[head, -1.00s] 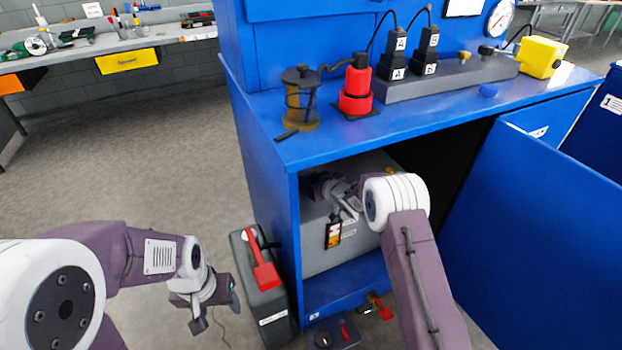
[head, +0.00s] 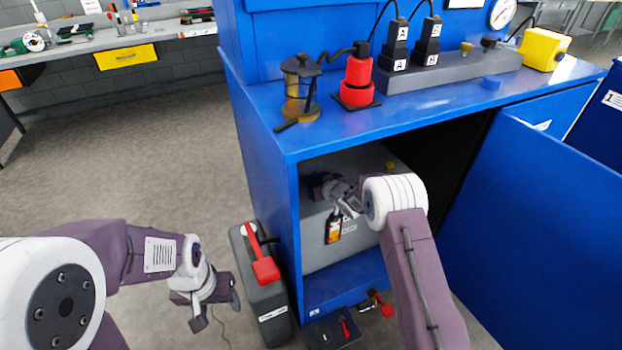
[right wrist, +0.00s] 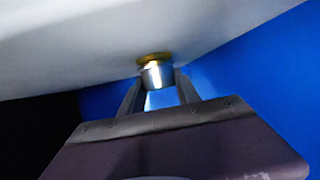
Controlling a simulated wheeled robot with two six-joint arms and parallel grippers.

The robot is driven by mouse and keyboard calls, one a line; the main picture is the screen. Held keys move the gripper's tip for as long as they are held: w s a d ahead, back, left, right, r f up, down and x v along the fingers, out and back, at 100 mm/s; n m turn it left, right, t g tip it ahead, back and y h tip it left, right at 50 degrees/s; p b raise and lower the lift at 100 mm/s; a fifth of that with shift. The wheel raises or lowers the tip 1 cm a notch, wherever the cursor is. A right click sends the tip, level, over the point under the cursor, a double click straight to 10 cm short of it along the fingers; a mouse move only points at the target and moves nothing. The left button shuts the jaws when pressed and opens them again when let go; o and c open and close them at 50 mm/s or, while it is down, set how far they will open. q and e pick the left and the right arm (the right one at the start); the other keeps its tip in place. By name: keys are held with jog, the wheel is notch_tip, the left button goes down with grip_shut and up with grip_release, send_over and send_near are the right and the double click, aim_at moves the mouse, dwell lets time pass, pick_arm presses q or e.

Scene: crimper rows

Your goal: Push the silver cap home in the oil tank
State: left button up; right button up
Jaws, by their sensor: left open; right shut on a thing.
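The oil tank (head: 319,258) is a grey box inside the open blue cabinet. In the right wrist view its pale surface (right wrist: 70,45) fills the top. The silver cap (right wrist: 153,77) is a short bright cylinder at a brass-coloured ring (right wrist: 153,58) on that surface. My right gripper (right wrist: 157,92) is shut on the cap, with a finger on either side. I cannot tell how deep the cap sits. In the head view my right gripper (head: 314,186) is at the tank inside the cabinet, and the cap is hidden. My left gripper (head: 217,310) is open and empty, low over the floor.
The cabinet door (head: 540,235) stands open at the right. A dark grey case with a red handle (head: 265,270) stands left of the cabinet. A bottle (head: 333,228) shows in front of the tank. A red-handled valve (head: 381,305) is low at the cabinet front. Floor at left is free.

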jog(key=shift+f, duration=0.2)
jog(key=o, duration=1.4)
jog(key=shift+c, duration=0.2)
jog(key=p+v, duration=0.2)
jog(key=v, duration=0.7)
